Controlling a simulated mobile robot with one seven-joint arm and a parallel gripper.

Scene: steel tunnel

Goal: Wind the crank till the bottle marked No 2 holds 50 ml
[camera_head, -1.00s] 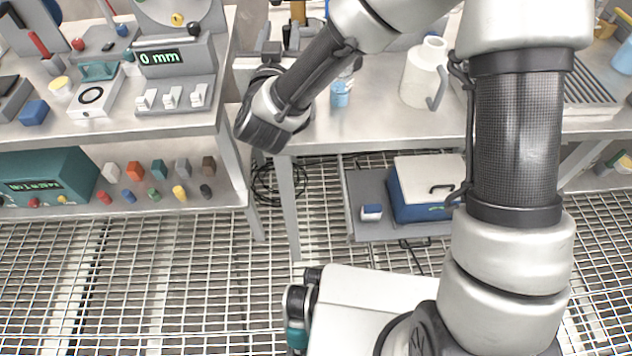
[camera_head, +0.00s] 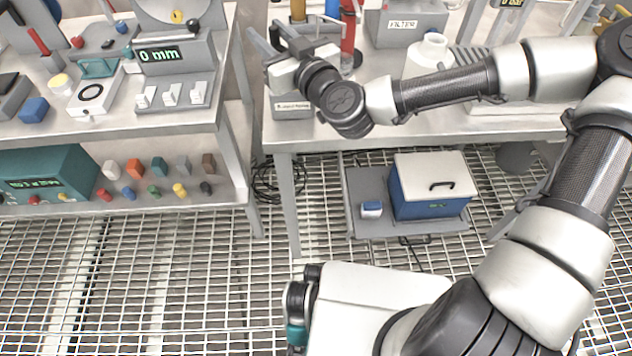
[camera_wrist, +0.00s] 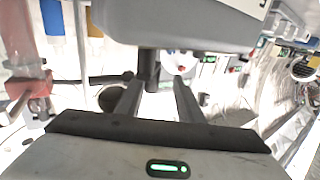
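My gripper (camera_head: 268,38) reaches over the left end of the middle bench, pointing away from my body. In the wrist view its two fingers (camera_wrist: 157,90) stand apart. A dark upright post (camera_wrist: 148,68), possibly the crank's handle, shows between or just beyond the fingertips, below a large grey housing (camera_wrist: 180,22). A dark rod (camera_wrist: 95,80) runs left from near the post. I cannot tell whether the fingers touch the post. No bottle marked No 2 can be made out; my arm covers part of the bench.
On the bench are a red column (camera_head: 348,35), a blue column (camera_head: 332,8), a FILTER box (camera_head: 403,27), a white jug (camera_head: 430,52) and a small labelled box (camera_head: 293,106). The left bench has a "0 mm" gauge (camera_head: 162,55). A blue case (camera_head: 432,208) sits below.

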